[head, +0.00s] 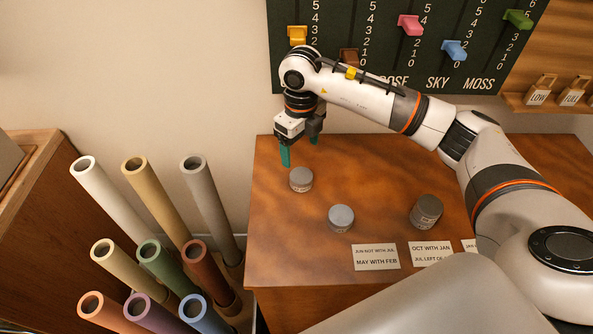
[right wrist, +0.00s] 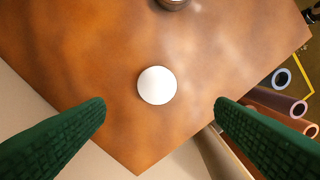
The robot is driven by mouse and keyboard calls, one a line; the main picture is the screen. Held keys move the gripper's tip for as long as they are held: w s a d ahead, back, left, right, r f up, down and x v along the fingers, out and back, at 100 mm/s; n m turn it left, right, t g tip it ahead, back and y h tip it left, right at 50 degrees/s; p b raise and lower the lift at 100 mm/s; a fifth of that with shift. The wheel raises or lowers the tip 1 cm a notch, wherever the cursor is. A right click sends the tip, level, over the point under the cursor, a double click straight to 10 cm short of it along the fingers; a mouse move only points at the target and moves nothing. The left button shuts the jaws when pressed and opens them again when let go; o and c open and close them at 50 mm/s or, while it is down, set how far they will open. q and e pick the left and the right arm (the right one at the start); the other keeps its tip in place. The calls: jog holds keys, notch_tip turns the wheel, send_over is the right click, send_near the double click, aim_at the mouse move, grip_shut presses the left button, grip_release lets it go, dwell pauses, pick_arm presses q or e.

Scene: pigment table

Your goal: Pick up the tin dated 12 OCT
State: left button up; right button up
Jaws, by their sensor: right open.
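Three grey tins stand on the brown wooden table (head: 275,240): a back-left tin (head: 301,182), a middle tin (head: 341,219) and a darker right tin (head: 426,212). I cannot read a date on any of them, so I cannot tell which is 12 OCT. My right gripper (head: 300,149) is open and empty above and just behind the back-left tin. In the right wrist view, a pale round tin top (right wrist: 157,86) lies between the spread green fingers, apart from both. Another tin (right wrist: 173,4) is cut by the top edge. My left gripper is not in view.
Cards with printed clues (head: 376,257) lie along the table's front edge, some partly hidden. Upright coloured tubes (head: 160,265) stand left of the table. A dark board with sliders (head: 385,60) hangs behind. Tags LOW and FULL (head: 555,94) sit on a shelf at right.

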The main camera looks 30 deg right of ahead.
aim_at(301, 175)
jog(key=f, duration=0.2)
jog(key=s+f+p, duration=0.1)
jog(key=shift+f, duration=0.35)
jog(key=shift+w+f, duration=0.15)
jog(key=shift+f, duration=0.2)
jog(key=shift+w+f, duration=0.15)
jog(key=shift+f, duration=0.1)
jog(key=f, duration=0.1)
jog(key=f+p, duration=0.1)
jog(key=f, duration=0.2)
jog(key=shift+w+d+f+p, duration=0.15)
jog(key=shift+d+f+p, duration=0.1)
jog(key=shift+p, duration=0.15)
jog(key=shift+f, duration=0.15)
jog(key=shift+c, duration=0.9)
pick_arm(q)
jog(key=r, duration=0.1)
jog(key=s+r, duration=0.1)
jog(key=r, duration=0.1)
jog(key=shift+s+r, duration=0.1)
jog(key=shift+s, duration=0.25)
pick_arm(e)
jog(key=shift+w, duration=0.1)
jog(key=c, duration=0.9)
